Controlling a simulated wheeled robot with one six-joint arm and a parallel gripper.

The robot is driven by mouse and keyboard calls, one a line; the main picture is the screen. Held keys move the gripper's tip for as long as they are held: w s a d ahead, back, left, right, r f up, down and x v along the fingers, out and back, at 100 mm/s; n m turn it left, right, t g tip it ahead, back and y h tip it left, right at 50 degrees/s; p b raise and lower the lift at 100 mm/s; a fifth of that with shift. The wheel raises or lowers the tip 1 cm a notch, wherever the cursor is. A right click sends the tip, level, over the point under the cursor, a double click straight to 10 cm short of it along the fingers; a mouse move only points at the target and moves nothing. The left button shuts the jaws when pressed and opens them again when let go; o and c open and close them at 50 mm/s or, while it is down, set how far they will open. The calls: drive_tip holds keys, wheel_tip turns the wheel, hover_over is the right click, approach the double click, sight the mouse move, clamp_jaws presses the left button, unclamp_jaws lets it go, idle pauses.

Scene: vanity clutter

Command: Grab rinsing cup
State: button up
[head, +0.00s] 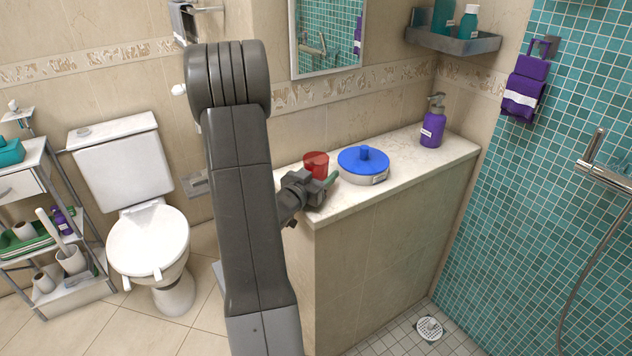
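A red cup (316,162), the likely rinsing cup, stands upright near the left end of the pale counter (425,164). My gripper (325,180) is at the counter's front left edge, just in front of the cup and overlapping its lower part in the picture. A small green piece shows at the gripper's tip; I cannot tell if it is part of the gripper. The fingers are too small and too covered to tell whether they are open or touch the cup.
A round container with a blue lid (363,159) stands close to the cup's right. A purple pump bottle (433,122) stands at the counter's far end. The counter between them is clear. A mirror (328,38) and a grey shelf (452,40) are on the walls above.

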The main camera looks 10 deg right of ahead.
drive_tip(key=c, duration=0.6)
drive_tip(key=shift+r, duration=0.1)
